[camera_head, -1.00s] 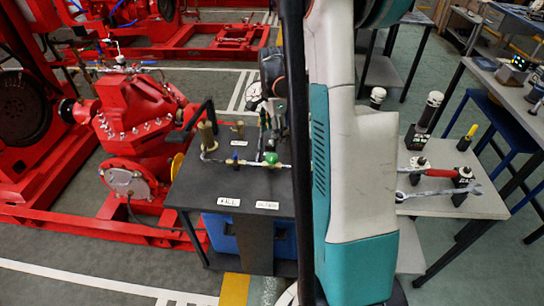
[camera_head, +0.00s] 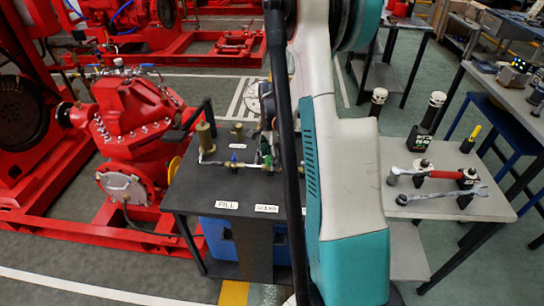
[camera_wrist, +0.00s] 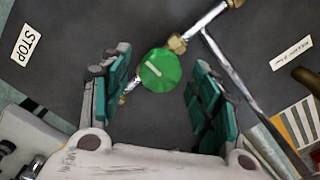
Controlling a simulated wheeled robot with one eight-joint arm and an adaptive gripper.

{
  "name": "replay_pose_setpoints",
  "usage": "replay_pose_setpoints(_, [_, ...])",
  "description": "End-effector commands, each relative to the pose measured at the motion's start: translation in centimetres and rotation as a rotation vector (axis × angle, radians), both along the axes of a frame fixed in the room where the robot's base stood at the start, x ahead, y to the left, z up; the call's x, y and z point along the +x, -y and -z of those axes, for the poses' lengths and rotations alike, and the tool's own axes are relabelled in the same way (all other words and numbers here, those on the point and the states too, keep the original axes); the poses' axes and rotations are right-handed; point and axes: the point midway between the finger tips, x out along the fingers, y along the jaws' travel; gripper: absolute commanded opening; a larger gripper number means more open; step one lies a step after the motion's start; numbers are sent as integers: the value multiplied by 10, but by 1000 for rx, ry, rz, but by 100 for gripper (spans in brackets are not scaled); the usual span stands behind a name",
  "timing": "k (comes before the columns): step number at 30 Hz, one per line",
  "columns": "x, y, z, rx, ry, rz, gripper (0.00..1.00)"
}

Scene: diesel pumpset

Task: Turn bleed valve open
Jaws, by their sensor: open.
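The bleed valve has a green round knob (camera_wrist: 160,70) with a pale line across it, on a brass and silver pipe. In the wrist view my gripper (camera_wrist: 157,82) is open, with one green-padded finger on each side of the knob and visible gaps to both. I cannot tell its height above the knob. In the head view the green knob (camera_head: 267,162) shows small beside my arm, which partly hides it. A white BLEED label (camera_head: 266,209) lies on the dark bench top (camera_head: 190,198) in front of the pipe.
A blue-handled valve (camera_head: 234,159) and a brass cylinder (camera_head: 206,138) stand left on the same pipework. A long metal bar (camera_wrist: 232,75) runs close to my right finger. A STOP label (camera_wrist: 28,45) lies at left. A side table (camera_head: 465,209) holds wrenches.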

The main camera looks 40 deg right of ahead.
Motion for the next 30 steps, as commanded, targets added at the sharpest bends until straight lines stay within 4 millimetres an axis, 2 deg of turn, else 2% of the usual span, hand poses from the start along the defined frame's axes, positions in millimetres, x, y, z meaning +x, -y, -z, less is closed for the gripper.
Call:
replay_pose_setpoints(1, [0, 0, 0, 0, 0, 0, 50])
replay_pose_setpoints(6, [0, 0, 0, 0, 0, 0, 12])
replay_pose_setpoints(19, [0, 0, 0, 0, 0, -54, 12])
replay_pose_setpoints(30, [1, 0, 0, 0, 1, -326, 12])
